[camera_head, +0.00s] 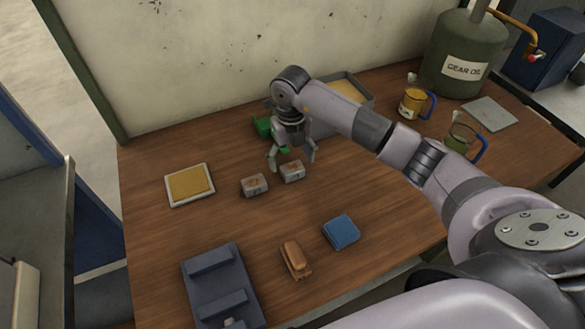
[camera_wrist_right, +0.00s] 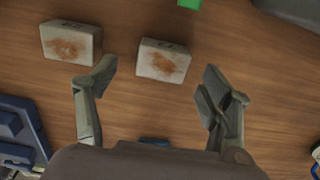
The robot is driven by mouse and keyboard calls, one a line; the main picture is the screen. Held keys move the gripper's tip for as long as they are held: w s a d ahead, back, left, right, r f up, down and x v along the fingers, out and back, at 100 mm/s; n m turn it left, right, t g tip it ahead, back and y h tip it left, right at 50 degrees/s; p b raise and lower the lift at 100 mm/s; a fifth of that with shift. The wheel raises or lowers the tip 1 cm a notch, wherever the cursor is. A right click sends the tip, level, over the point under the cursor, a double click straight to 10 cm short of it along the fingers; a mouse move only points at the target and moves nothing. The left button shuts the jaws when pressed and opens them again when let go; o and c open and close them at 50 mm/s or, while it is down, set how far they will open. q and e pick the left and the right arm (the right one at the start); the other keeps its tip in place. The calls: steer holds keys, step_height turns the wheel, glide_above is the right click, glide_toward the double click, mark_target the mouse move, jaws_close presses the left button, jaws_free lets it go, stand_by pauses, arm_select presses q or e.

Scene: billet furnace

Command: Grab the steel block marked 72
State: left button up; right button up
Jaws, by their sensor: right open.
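Two small grey steel blocks with rusty orange tops sit side by side on the wooden table: the left block (camera_head: 254,185) and the right block (camera_head: 292,172). The marks on them are too small to read, so I cannot tell which is 72. My right gripper (camera_head: 292,160) is open and empty, pointing down above the right block. In the right wrist view, the right block (camera_wrist_right: 163,60) lies just beyond the gap between the open fingers (camera_wrist_right: 158,76); the left block (camera_wrist_right: 70,41) lies outside the left finger. My left gripper is not in view.
A green object (camera_head: 264,127) and a grey tray (camera_head: 360,88) are behind the gripper. A yellow pad on a white tray (camera_head: 189,184) lies left. A blue pad (camera_head: 341,232), brown brush-like item (camera_head: 296,259) and dark blue holder (camera_head: 222,285) are in front. Jugs (camera_head: 414,103) stand right.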

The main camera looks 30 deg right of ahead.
mark_target(292, 167)
step_height(292, 167, down, 4)
steer(key=shift+s+d+f+p, duration=0.1)
steer(key=shift+d+f+p, duration=0.05)
steer(key=shift+p, duration=0.55)
steer(key=shift+c, duration=0.3)
jaws_close()
